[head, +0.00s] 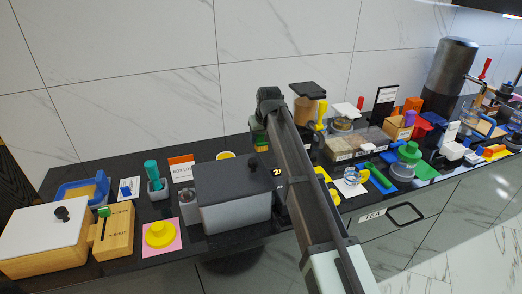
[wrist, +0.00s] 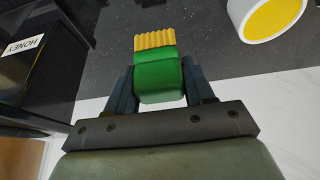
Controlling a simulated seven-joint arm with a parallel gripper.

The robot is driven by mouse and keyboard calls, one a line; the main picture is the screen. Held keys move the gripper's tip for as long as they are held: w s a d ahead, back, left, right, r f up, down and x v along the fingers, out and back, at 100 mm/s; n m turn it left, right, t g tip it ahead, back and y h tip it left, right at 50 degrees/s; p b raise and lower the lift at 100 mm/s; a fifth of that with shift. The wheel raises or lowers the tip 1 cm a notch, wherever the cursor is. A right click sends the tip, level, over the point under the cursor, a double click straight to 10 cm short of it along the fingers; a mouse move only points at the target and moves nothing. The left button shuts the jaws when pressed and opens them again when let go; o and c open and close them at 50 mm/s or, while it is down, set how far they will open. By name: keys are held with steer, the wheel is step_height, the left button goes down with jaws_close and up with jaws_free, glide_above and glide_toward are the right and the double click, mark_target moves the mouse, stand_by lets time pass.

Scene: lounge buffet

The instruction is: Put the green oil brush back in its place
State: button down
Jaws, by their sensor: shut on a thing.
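The green oil brush (wrist: 158,78) has a green body and yellow ridged bristles. My gripper (wrist: 158,92) is shut on its green part, with one finger on each side; the bristles point away from the gripper. In the head view my gripper (head: 259,132) is at the back of the counter, behind the dark-lidded grey box (head: 236,208), and a bit of green shows at it. My arm hides part of that area. I cannot tell which spot is the brush's place.
A white cup with yellow contents (wrist: 266,14) is near the brush, at upper right in the wrist view. A black box labelled HONEY (wrist: 38,65) is at left there. A teal-topped item (head: 153,174) stands left. The counter at right is crowded.

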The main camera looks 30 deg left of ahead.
mark_target(261, 148)
steer(key=shift+f, duration=2.55)
steer(key=shift+f, duration=0.2)
steer(key=shift+c, duration=2.1)
jaws_free()
steer(key=v, duration=1.2)
steer(key=shift+r, duration=0.15)
steer(key=shift+w, duration=0.1)
